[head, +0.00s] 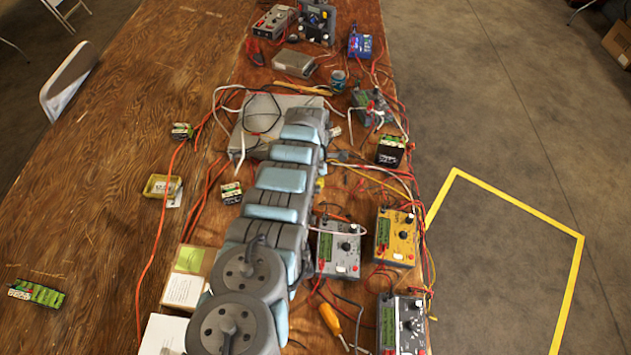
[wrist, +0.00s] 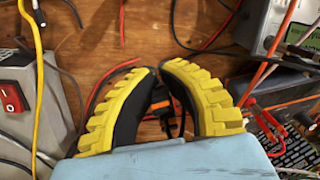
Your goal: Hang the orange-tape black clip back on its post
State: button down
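My gripper (wrist: 159,70) has two yellow ridged fingers with black inner sides. In the wrist view they lean toward each other, with a narrow gap at the tips. A small black piece with orange on it (wrist: 174,103) shows in that gap, partly hidden by the fingers. It looks like the orange-tape black clip, but I cannot tell whether the fingers grip it or it lies beyond them. In the head view my arm covers the gripper and the clip. I cannot make out the clip's post.
A device with a red switch (wrist: 14,97) stands left of the fingers; a grey meter (wrist: 262,22) is at upper right. Loose wires cross the wood. In the head view, a yellow meter (head: 396,238) and grey meter (head: 339,248) crowd the right. The table's left (head: 90,190) is mostly bare.

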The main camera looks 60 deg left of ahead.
jog(key=shift+s+d+p, duration=0.3)
jog(key=shift+d+p, duration=0.25)
jog(key=shift+p, duration=0.9)
jog(key=shift+s+d+p, duration=0.3)
jog(key=shift+d+p, duration=0.25)
jog(key=shift+p, duration=0.85)
dwell(0.7)
jog(key=shift+s+d+p, duration=0.55)
jog(key=shift+d+p, duration=0.35)
jog(key=shift+p, duration=0.9)
jog(key=shift+s+d+p, duration=0.5)
jog(key=shift+d+p, duration=0.4)
jog(key=shift+p, duration=0.85)
dwell(0.9)
